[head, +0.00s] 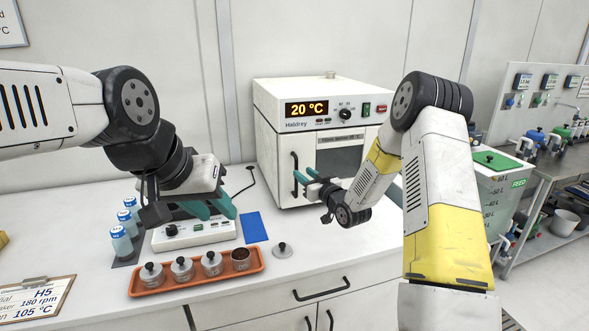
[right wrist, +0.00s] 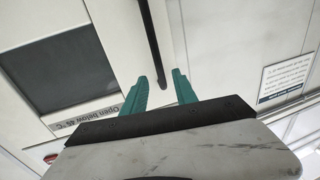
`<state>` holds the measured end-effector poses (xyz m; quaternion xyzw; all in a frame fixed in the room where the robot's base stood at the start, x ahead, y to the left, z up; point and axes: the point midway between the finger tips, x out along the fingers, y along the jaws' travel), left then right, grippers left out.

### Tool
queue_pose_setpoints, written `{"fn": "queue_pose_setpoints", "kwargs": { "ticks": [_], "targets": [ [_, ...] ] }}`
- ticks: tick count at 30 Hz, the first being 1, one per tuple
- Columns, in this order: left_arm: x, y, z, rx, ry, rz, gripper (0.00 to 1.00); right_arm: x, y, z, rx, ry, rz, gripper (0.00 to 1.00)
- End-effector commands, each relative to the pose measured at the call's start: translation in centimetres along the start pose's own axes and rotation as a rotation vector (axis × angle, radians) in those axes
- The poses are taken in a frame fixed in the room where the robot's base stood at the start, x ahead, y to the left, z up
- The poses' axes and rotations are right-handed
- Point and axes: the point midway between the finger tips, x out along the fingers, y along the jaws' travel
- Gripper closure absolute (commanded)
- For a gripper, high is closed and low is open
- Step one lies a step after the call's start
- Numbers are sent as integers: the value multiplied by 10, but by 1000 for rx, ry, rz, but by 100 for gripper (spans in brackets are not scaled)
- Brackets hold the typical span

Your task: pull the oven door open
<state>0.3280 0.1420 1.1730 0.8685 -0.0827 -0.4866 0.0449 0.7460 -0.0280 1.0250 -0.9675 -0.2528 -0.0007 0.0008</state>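The white oven (head: 267,110) stands against the back wall, its display reading 20 °C. Its door (head: 308,150) has a dark window and looks closed. The black vertical handle (head: 294,164) is on the door's left side. My right gripper (head: 299,180) is at the handle's lower part. In the right wrist view the handle (right wrist: 151,40) runs down toward the gap between the green fingers (right wrist: 160,84), which are apart; contact cannot be told.
An orange tray (head: 200,285) with several metal pots sits at the front of the counter. A lid (head: 282,250) and a blue mat (head: 254,227) lie nearby. Blue-capped bottles (head: 121,241) stand left. The counter before the oven is mostly clear.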

Motion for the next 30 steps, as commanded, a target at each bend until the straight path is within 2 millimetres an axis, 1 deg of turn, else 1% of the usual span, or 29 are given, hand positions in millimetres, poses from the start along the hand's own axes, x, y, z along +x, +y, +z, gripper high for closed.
{"fn": "queue_pose_setpoints", "kwargs": {
  "ticks": [1, 6, 10, 15, 22, 26, 27, 30],
  "targets": [
    [0, 0, 0, 0, 0, 0, 64, 9, -1, -1, 0, 2, -2, 66],
    [0, 0, 0, 0, 0, 0, 64, 37, -1, 0, -1, 1, -2, 66],
    [0, 0, 0, 0, 0, 0, 64, 53, -1, 0, 0, -1, -1, 66],
    [0, 0, 0, 0, 0, 0, 64, 62, 0, 0, 1, -1, 0, 66],
    [0, 0, 0, 0, 0, 0, 64, 62, 0, 0, 1, -2, 1, 66],
    [0, 0, 0, 0, 0, 0, 64, 62, 0, 0, 1, -2, 1, 91],
    [0, 0, 0, 0, 0, 0, 64, 62, 0, 0, 1, -2, 1, 99],
    [0, 0, 0, 0, 0, 0, 64, 62, 0, 0, 1, -2, 1, 100]
  ]
}}
